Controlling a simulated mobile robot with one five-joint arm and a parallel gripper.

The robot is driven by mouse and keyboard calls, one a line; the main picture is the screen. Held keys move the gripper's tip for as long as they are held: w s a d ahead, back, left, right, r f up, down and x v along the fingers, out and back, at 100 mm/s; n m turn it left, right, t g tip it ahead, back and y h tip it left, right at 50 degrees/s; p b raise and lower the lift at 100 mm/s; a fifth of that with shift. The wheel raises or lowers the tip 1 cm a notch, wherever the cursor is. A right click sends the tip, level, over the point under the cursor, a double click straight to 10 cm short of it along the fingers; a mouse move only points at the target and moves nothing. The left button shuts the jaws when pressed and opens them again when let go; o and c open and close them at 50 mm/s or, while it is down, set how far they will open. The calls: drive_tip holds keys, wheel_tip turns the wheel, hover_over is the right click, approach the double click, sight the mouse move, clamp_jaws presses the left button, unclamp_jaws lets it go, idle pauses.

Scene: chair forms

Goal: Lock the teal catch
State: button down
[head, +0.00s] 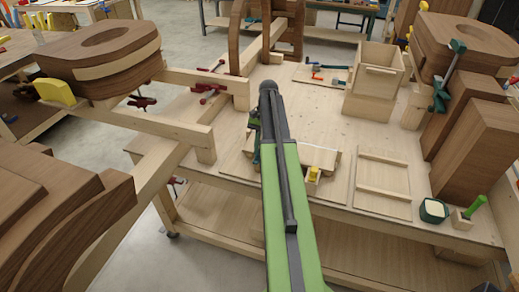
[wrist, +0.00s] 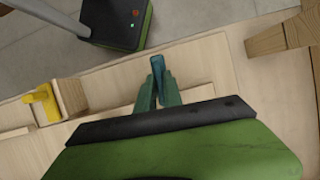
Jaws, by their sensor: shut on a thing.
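The teal catch (wrist: 157,66) shows in the wrist view as a narrow upright piece between the fingertips of my gripper (wrist: 158,88). My gripper is shut on it, and the fingers hide its lower part. In the head view my green arm reaches over the workbench, and its dark end covers most of my gripper (head: 255,140) and the catch. Whether the catch is locked cannot be told.
A yellow catch (wrist: 42,100) sits on a wooden block beside my gripper; it also shows in the head view (head: 313,174). A wooden frame panel (head: 383,184) lies on the bench (head: 335,213). A wooden box (head: 376,80) stands behind. Dark wooden chair forms flank both sides.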

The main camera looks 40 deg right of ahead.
drive_tip(key=shift+n, duration=0.5)
drive_tip(key=c, duration=1.5)
unclamp_jaws()
drive_tip(key=shift+r, duration=0.1)
drive_tip(key=p+v, duration=1.6)
drive_tip(key=v, duration=0.1)
drive_tip(key=shift+w+a+r, duration=0.15)
drive_tip(key=shift+w+a, duration=0.05)
drive_tip(key=shift+w, duration=0.05)
